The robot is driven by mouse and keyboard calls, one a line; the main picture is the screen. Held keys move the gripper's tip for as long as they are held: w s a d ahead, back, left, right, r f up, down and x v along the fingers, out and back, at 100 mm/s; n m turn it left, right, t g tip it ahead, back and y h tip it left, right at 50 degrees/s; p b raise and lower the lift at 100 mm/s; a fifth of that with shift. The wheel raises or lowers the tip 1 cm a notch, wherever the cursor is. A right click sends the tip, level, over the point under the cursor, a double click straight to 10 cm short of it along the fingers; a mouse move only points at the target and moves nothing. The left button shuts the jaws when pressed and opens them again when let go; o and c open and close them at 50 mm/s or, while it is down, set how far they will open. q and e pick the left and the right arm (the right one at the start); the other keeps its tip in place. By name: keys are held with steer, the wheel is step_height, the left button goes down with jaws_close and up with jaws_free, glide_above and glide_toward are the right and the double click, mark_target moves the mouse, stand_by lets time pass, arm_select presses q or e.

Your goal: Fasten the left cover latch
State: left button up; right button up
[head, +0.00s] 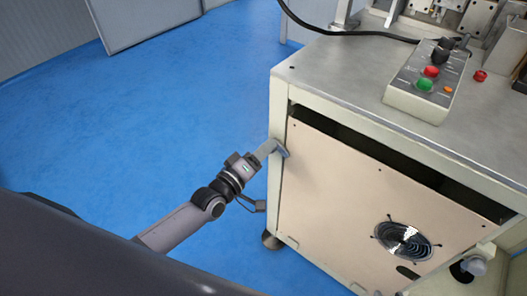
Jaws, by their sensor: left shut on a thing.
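The machine's cover (350,200) is a beige panel with a round fan grille, set in the front of the cabinet. A dark gap runs along its top edge. The left cover latch (281,149) is a small grey piece at the cabinet's left front post, beside the cover's upper left edge. My left gripper (270,149) reaches in from the left and is shut on the latch. Its fingertips hide part of the latch, so its exact angle is hard to tell. My right gripper is out of view.
A control box (425,85) with red and green buttons stands on the grey cabinet top (345,70). A black cable crosses the back edge. A levelling foot (271,240) stands under the left corner. The blue floor (150,110) at left is clear.

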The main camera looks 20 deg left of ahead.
arm_select(q)
steer(key=shift+f+n+b, duration=0.15)
steer(key=shift+n+b, duration=0.55)
steer(key=shift+n, duration=1.9)
steer(key=o, duration=1)
steer(key=shift+v, duration=3.6)
